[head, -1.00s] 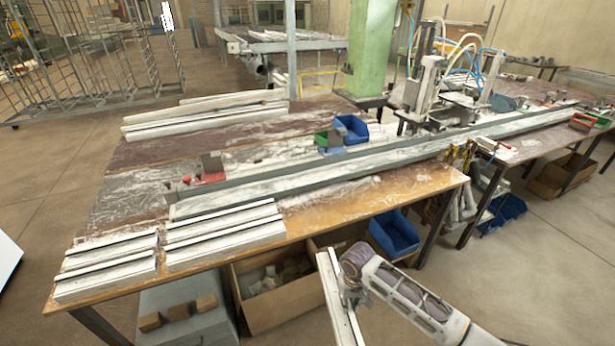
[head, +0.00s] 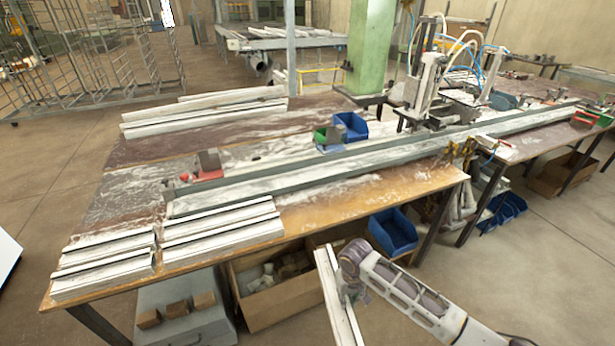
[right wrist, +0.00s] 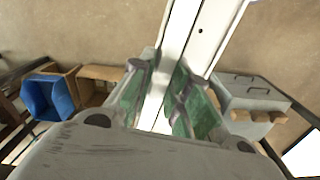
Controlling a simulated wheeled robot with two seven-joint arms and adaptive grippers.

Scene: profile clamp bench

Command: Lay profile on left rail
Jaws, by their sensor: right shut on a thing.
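My right gripper (head: 347,280) is shut on a white profile (head: 336,305) in front of the bench, below its front edge. In the right wrist view the profile (right wrist: 186,40) runs between the two green-padded fingers (right wrist: 160,100) and out past the top of the picture. The long grey rail (head: 330,165) runs across the bench from the front left toward the clamp machine at the back right. A grey block with a red part (head: 208,167) stands at its left end. My left gripper is not in view.
Short white profiles (head: 220,228) lie at the bench's left front, with more (head: 205,112) at the back. Blue bins stand on the bench (head: 351,126) and below it (head: 394,232). A cardboard box (head: 277,285) and grey cabinet (head: 185,305) are under the bench.

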